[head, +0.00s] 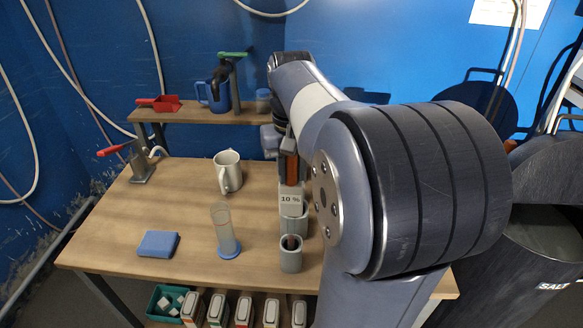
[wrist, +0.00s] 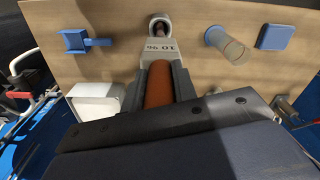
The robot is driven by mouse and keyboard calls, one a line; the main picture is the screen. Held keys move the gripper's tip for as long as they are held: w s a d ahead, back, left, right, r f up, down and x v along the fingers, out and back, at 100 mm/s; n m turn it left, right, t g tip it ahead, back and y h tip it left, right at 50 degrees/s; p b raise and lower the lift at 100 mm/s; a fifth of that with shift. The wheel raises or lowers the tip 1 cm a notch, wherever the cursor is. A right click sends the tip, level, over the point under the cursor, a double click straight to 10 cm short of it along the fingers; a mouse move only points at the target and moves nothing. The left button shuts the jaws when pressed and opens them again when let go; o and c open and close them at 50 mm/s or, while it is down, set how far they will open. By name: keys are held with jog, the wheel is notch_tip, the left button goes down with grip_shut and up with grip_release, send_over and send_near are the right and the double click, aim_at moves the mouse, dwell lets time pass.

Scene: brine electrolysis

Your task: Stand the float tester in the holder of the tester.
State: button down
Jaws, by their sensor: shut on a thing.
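My gripper (head: 291,178) points down over the table's middle, shut on an upright orange-brown cylinder, which I take to be the float tester (head: 292,168). The cylinder also shows between the fingers in the wrist view (wrist: 158,88). A grey block marked "10 %" (head: 291,199) is just below the fingers; I cannot tell whether it is joined to the cylinder. A grey round cup (head: 291,262) stands in front of it, with something dark reddish inside. It may be the holder.
A clear measuring cylinder (head: 225,235), a white mug (head: 228,172) and a blue sponge (head: 158,244) stand left of my gripper. A red-handled fixture (head: 140,165) is at the left edge. A raised shelf (head: 180,114) lies behind. The table (head: 120,225) is clear at its front left.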

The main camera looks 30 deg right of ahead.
dwell(0.3)
jog(key=c, duration=1.1)
grip_release()
jog(key=shift+o, duration=0.2)
notch_tip(320, 180, up, 11)
jog(key=shift+f, duration=0.15)
notch_tip(320, 180, down, 11)
jog(key=shift+r, duration=0.2)
jog(key=shift+r+p, duration=0.7)
jog(key=shift+r, duration=0.35)
